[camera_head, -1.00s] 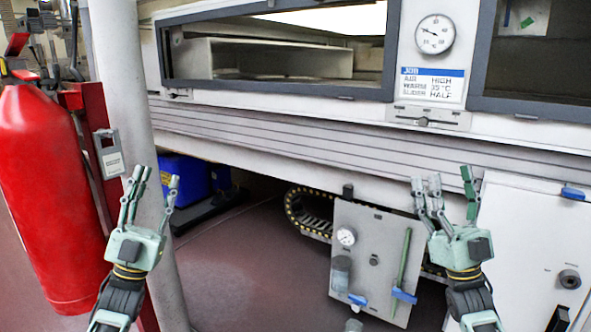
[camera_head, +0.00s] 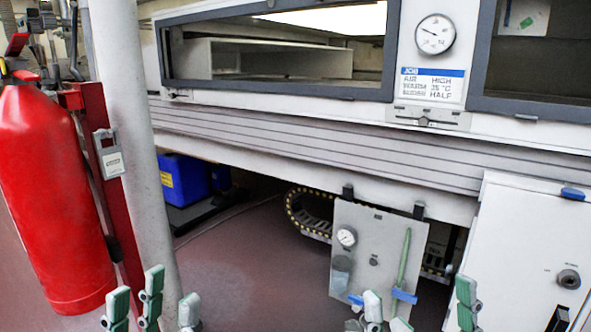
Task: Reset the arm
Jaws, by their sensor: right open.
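Both of my grippers show only as green fingers at the bottom edge of the head view; their palms and wrists are cut off. My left gripper (camera_head: 164,302) has its fingers apart with nothing between them, in front of the foot of the pale post. My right gripper (camera_head: 424,306) has its fingers spread wide and empty, in front of the lower part of the grey gauge panel (camera_head: 347,262) and beside the white cabinet.
A red extinguisher (camera_head: 48,190) hangs at the left beside a pale post (camera_head: 128,70). The tunnel (camera_head: 300,137) spans the back, with a dial (camera_head: 434,34) and windows. A white cabinet (camera_head: 520,240) stands at the right. A blue box (camera_head: 183,179) lies under the tunnel.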

